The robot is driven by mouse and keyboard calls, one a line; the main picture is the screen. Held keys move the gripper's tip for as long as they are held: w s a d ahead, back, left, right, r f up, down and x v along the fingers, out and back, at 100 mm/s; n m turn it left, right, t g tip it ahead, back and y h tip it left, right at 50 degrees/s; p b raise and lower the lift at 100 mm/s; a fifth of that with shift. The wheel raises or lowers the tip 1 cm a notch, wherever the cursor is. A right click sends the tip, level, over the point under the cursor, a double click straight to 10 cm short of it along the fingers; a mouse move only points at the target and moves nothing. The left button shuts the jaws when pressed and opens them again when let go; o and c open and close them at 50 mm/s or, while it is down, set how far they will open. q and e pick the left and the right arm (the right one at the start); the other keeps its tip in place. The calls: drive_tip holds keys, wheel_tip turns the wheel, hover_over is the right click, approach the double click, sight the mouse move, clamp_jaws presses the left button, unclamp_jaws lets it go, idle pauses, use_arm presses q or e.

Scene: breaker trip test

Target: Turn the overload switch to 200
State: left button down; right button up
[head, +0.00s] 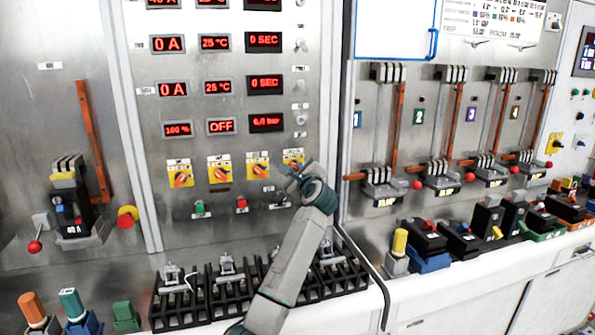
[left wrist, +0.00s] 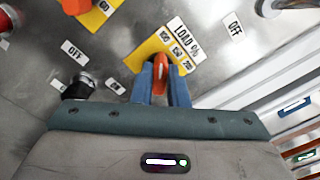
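The overload switch is an orange knob on a yellow plate labelled LOAD %, with 100, 150 and 200 marks on its right side. In the left wrist view, the knob (left wrist: 160,66) sits between my left gripper's two fingers (left wrist: 164,80), which lie close against its sides; its white line points roughly up in that picture. In the head view, my left gripper (head: 300,172) is at the rightmost yellow plate (head: 292,154) of the row and hides most of its knob. My right gripper is not in view.
Other orange knobs on yellow plates (head: 219,171) sit to the left. Green (head: 199,207) and red (head: 241,203) buttons are just below. A red display (head: 178,130) reads 100 %, and another (head: 221,126) reads OFF. A black rack (head: 195,295) stands below on the ledge.

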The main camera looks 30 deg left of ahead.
use_arm(q)
drive_tip(key=shift+m, duration=0.3)
drive_tip(key=m+p, duration=0.2)
drive_tip(key=m, duration=0.2)
drive_tip(key=shift+r+p, duration=0.15)
drive_tip(key=shift+p, duration=0.15)
drive_tip(key=shift+w+d+m+p, duration=0.1)
drive_tip(key=shift+m+p, duration=2.85)
drive_tip(key=shift+m, duration=0.4)
drive_tip(key=shift+w+d+m+p, duration=0.1)
drive_tip(key=shift+m+p, duration=2.85)
drive_tip(key=shift+m, duration=0.4)
drive_tip(key=shift+f, duration=0.2)
drive_tip(key=c, duration=1.4)
unclamp_jaws()
drive_tip(key=shift+c, duration=0.2)
